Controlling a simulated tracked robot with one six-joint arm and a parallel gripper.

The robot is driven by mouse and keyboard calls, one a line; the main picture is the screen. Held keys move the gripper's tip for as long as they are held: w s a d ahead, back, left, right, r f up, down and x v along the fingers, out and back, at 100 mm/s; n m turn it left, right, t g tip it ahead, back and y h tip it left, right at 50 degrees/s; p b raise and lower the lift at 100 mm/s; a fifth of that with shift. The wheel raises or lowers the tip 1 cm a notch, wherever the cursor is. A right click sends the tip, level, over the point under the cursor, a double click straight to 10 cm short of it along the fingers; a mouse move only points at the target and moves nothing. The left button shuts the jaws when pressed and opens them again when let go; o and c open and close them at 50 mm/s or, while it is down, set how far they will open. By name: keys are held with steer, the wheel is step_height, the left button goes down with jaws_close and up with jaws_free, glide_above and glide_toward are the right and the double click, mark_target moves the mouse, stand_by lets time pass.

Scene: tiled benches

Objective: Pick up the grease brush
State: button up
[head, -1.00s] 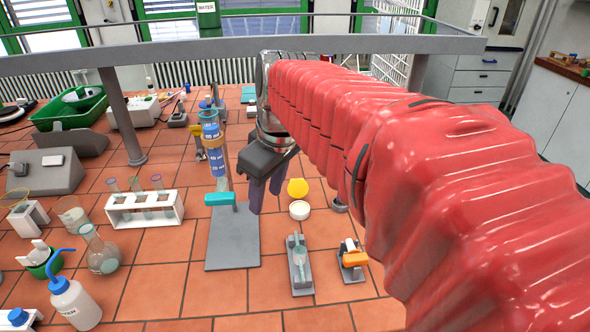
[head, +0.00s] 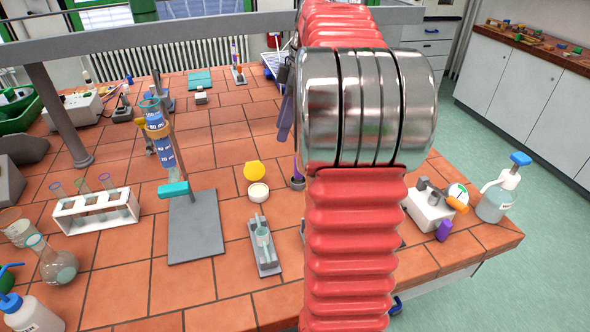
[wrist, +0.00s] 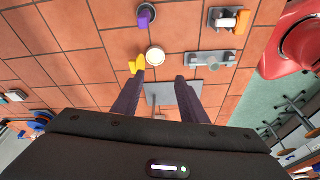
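A slim purple handle (head: 295,166) stands in a small dark grey round pot (head: 297,183), just right of the white dish. It looks like the grease brush, though its bristles are hidden. In the wrist view a purple piece (wrist: 146,14) shows in the round pot near the top edge. My gripper (head: 285,118) is partly hidden behind my arm in the head view, its dark purple fingers pointing down. In the wrist view my gripper (wrist: 158,88) is open, with nothing held between the fingers. It is apart from the purple handle.
A burette stand with grey base (head: 196,228) is left; a grey cradle (head: 265,248) is in front. A wash bottle (head: 498,188) stands at the right bench edge. An overhead rail crosses behind.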

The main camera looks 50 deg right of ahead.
steer(key=s+d+f+n+y, duration=0.1)
steer(key=s+d+f+n, duration=0.1)
steer(key=d, duration=0.8)
steer(key=shift+s+d+f+n, duration=0.2)
steer(key=shift+d+f+n, duration=0.1)
steer(key=shift+d+f, duration=0.1)
steer(key=x, duration=0.8)
steer(key=shift+w+a+f, duration=0.2)
steer(key=shift+w, duration=0.05)
steer(key=shift+a+x, duration=0.2)
steer(key=shift+x, duration=2.4)
steer(key=shift+w+r, duration=0.1)
steer(key=shift+w, duration=0.05)
jaws_close()
